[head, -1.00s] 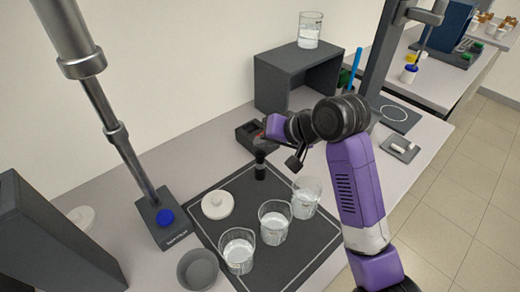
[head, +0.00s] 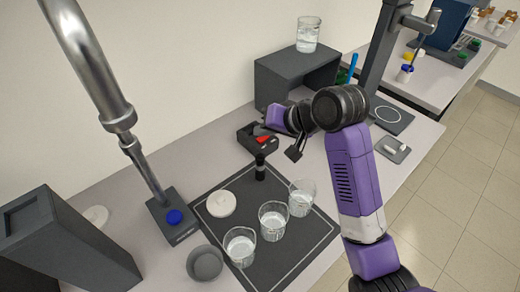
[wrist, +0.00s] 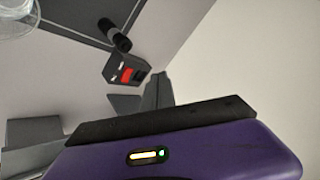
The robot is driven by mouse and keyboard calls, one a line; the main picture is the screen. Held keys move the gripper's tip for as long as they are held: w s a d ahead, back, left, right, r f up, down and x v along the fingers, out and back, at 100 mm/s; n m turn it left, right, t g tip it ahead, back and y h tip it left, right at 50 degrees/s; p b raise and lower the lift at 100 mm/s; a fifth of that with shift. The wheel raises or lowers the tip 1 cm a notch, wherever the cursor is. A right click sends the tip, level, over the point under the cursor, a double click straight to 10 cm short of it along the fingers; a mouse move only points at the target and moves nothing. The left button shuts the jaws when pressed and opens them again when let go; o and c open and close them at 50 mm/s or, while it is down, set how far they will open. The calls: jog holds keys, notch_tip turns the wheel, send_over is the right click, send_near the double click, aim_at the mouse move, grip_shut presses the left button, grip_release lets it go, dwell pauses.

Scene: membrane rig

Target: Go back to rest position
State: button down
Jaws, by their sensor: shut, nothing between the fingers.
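My gripper (head: 262,129) is at the end of my purple and black arm in the head view, behind the beakers and close to a small dark box with red parts (head: 260,142). Its fingers are small and partly lost against the dark shelf. Nothing shows held in them. The wrist view shows the purple hand body across the bottom, with the same box (wrist: 125,70) beyond it.
Three glass beakers (head: 273,220), a white lid (head: 221,203) and a black cylinder (head: 260,168) stand on a dark mat (head: 315,235). A dark shelf (head: 268,88) bears another beaker (head: 307,34). A tall metal column (head: 100,85) rises at left.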

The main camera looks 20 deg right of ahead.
jog(key=shift+f, duration=0.1)
dwell(0.3)
jog(key=w+d+r+t+h, duration=0.2)
jog(key=w+d+r+t, duration=0.1)
jog(key=r+t, duration=0.35)
jog(key=s+a+f+n+b, duration=0.1)
jog(key=s+f, duration=0.4)
jog(key=s, duration=1)
jog(key=s+a+f+n+h+b, duration=0.1)
jog(key=s+f, duration=0.4)
jog(key=s, duration=1)
jog(key=s+a+f+n+b, duration=0.1)
jog(key=s+f, duration=0.5)
jog(key=s, duration=0.9)
jog(key=shift+s+a+n+h+b, duration=0.2)
jog(key=shift+s+n+h+b, duration=0.3)
jog(key=shift+b, duration=0.7)
